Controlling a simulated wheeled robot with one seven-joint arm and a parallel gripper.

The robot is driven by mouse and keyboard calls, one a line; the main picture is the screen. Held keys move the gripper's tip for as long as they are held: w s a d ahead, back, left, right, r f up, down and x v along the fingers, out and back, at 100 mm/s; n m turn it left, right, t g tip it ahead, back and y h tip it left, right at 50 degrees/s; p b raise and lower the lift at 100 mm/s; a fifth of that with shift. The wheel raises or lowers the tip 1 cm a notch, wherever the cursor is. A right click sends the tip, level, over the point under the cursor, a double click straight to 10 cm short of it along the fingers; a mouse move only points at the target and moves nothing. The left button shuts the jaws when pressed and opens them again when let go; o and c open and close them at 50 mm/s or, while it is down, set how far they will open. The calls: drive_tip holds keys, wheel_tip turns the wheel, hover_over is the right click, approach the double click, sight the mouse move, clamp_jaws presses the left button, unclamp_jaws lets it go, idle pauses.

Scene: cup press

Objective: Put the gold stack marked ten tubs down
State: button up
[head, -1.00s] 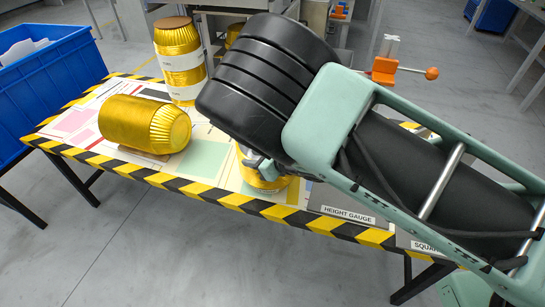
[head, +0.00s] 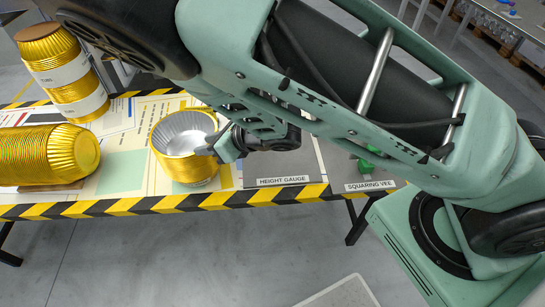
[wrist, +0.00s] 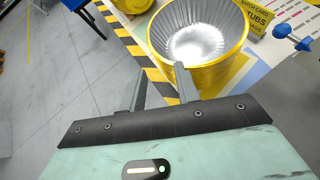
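A tall gold stack (head: 52,48) with white paper bands stands upright at the upper left of the head view; its band seems to read TUBS, and its number is too small to read. A second gold stack (head: 45,155) lies on its side at the left. A short gold stack (head: 183,165) stands upright, its silvery mouth open upward; it also shows in the wrist view (wrist: 200,70). My gripper (head: 215,148) is at its right rim. In the wrist view my gripper (wrist: 160,88) has its fingers apart, one overlapping the stack's near rim; contact is unclear.
The table edge (head: 130,206) has yellow-black stripes. HEIGHT GAUGE (head: 285,181) and SQUARING VEE plates lie at the right, with a small green piece (head: 366,165). A batch card (wrist: 258,18) and a blue-knobbed part (wrist: 290,38) are beyond the short stack.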

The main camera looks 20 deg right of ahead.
drive_tip(key=s+d+r+n+g+h, duration=0.4)
drive_tip(key=s+r+n, duration=0.3)
drive_tip(key=s+n, duration=0.5)
drive_tip(key=s+d+r+n+g+h, duration=0.3)
drive_tip(key=s+r+n, duration=0.5)
drive_tip(key=n, duration=1.5)
drive_tip(key=s+g, duration=0.1)
drive_tip(key=s, duration=0.3)
drive_tip(key=shift+d+r+n+h, duration=0.15)
drive_tip(key=shift+d+n+h, duration=0.15)
drive_tip(key=shift+d+h, duration=0.1)
drive_tip(key=shift+a, duration=0.1)
drive_tip(key=shift+r+p, duration=0.75)
